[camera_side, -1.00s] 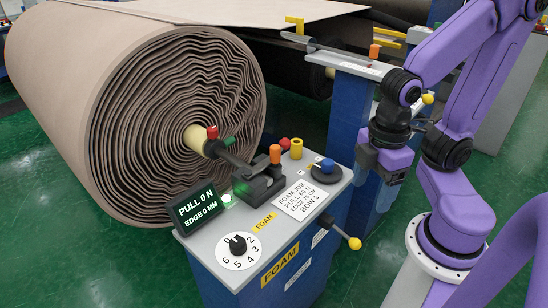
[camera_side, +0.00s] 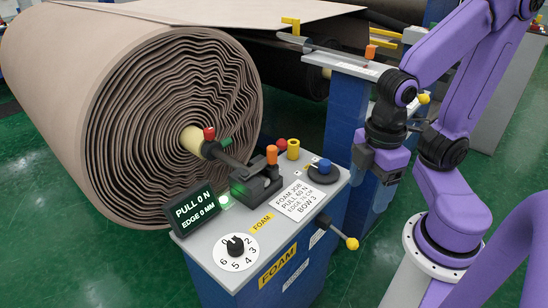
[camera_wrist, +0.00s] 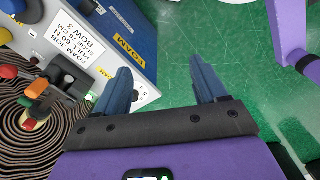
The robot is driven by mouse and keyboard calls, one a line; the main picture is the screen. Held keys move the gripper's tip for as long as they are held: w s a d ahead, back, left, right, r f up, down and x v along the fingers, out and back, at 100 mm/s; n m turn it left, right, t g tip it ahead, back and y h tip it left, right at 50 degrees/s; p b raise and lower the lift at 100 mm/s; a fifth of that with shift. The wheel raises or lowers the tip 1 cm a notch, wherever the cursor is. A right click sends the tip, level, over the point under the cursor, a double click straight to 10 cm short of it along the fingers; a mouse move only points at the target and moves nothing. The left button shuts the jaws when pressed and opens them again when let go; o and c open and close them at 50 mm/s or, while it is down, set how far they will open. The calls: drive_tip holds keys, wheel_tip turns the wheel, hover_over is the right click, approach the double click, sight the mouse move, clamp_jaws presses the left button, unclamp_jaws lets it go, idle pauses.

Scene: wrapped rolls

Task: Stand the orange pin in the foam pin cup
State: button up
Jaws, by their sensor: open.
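My gripper (camera_side: 380,165) hangs right of the console, apart from the pin and cup.
A large wrapped roll (camera_side: 185,110) fills the left, its shaft end beside the block. The console also carries a display (camera_side: 192,205), a numbered dial (camera_side: 235,247), a blue knob (camera_side: 325,166) and a yellow-ended lever (camera_side: 352,243). Another orange piece (camera_side: 370,52) sits on the far post.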

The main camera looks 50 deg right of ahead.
idle(0.3)
drive_tip(key=c, duration=0.5)
drive_tip(key=w+a+r, duration=0.2)
drive_tip(key=w, duration=0.8)
drive_tip(key=n, duration=0.3)
hover_over(273, 147)
drive_tip(key=f, duration=1)
drive_tip(key=shift+w+d+f, duration=0.15)
drive_tip(key=shift+d+f, duration=0.05)
drive_tip(key=shift+f, duration=0.2)
drive_tip(key=shift+a+f, duration=0.2)
drive_tip(key=shift+f, duration=2.45)
